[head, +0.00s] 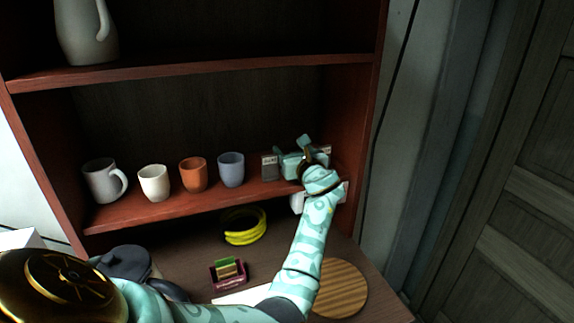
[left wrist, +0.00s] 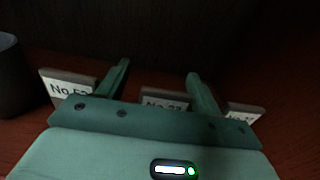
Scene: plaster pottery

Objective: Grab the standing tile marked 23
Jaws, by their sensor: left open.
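Three grey tiles with white labels stand in a row in the left wrist view. The middle tile (left wrist: 165,96) has a label partly hidden by my gripper's body; it seems to read No. 23. The left tile (left wrist: 68,86) reads No. 5 and an unclear digit. The right tile (left wrist: 244,113) is mostly covered. My left gripper (left wrist: 158,72) is open, its two fingers on either side of the middle tile; contact cannot be told. In the head view my left gripper (head: 303,150) is at the shelf's right end and hides the middle tile. My right gripper is not in view.
On the same shelf (head: 140,213) stand a grey mug (head: 102,182), a white cup (head: 153,183), an orange cup (head: 193,175) and a blue-grey cup (head: 231,170). The cabinet's right side wall (head: 357,110) is close to my gripper. A yellow coil (head: 243,226) lies below.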

